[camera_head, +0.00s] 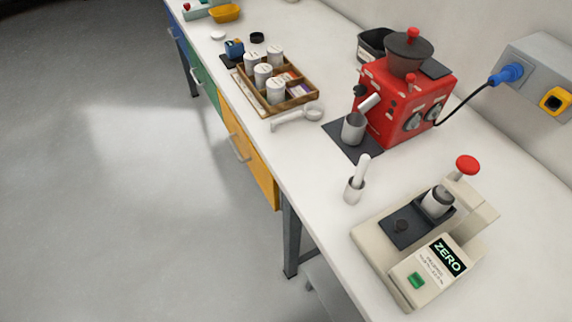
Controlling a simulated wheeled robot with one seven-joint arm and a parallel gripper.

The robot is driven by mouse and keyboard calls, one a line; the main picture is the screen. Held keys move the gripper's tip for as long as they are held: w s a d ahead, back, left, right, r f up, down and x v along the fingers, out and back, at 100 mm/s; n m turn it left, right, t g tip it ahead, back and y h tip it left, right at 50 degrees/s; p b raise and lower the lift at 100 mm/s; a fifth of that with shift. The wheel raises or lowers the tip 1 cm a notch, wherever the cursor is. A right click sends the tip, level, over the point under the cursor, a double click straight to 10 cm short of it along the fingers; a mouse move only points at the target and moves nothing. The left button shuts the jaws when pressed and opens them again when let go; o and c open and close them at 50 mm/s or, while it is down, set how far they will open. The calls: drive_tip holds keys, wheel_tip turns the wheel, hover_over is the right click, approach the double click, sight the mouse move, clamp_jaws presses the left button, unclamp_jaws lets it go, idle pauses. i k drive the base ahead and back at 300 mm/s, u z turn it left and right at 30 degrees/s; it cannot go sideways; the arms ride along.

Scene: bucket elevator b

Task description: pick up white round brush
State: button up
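My gripper is not in view.
The beige scale (405,262) marked ZERO is in front. A white-handled tool (292,118) and a wooden tray (301,100) with several canisters lie left. The grey floor (110,220) is clear.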

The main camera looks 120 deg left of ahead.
sight(365, 160)
drive_tip(key=u, duration=4.65)
